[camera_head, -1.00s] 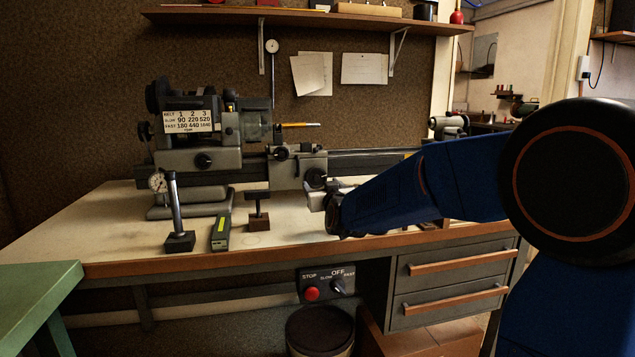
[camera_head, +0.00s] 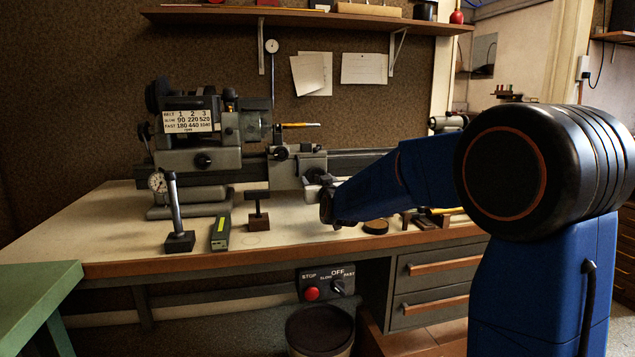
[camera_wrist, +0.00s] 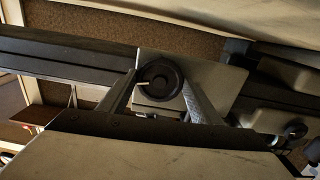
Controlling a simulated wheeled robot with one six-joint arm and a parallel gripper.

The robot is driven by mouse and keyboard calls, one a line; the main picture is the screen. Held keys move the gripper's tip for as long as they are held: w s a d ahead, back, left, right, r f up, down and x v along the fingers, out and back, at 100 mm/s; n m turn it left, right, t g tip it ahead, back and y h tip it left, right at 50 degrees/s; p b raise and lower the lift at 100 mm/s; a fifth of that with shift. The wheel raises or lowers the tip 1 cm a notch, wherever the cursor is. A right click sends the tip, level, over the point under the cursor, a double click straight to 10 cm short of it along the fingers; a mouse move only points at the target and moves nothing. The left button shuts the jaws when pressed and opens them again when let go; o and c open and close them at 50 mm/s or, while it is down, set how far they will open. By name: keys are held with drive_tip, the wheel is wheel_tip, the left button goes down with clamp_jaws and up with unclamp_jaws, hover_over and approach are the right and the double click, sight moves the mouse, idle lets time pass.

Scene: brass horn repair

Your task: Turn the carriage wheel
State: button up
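The carriage wheel (camera_wrist: 161,82) is a dark round handwheel with a pale handle pin, on the front of the grey carriage (camera_wrist: 212,80). In the head view the wheel (camera_head: 316,175) is on the lathe's right part, partly covered by my gripper (camera_head: 318,189). In the wrist view the two fingers of my gripper (camera_wrist: 160,88) stand apart on either side of the wheel, with their tips close to its rim. Whether they touch it I cannot tell. The lathe (camera_head: 205,160) stands on the bench.
On the bench (camera_head: 110,228) stand a dial gauge on a stand (camera_head: 178,215), a grey-green box (camera_head: 220,233) and a small T-shaped post (camera_head: 257,212). A round dark disc (camera_head: 375,228) lies below my forearm. A switch panel (camera_head: 325,284) is under the bench edge.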

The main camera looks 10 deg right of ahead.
drive_tip(key=shift+m, duration=0.3)
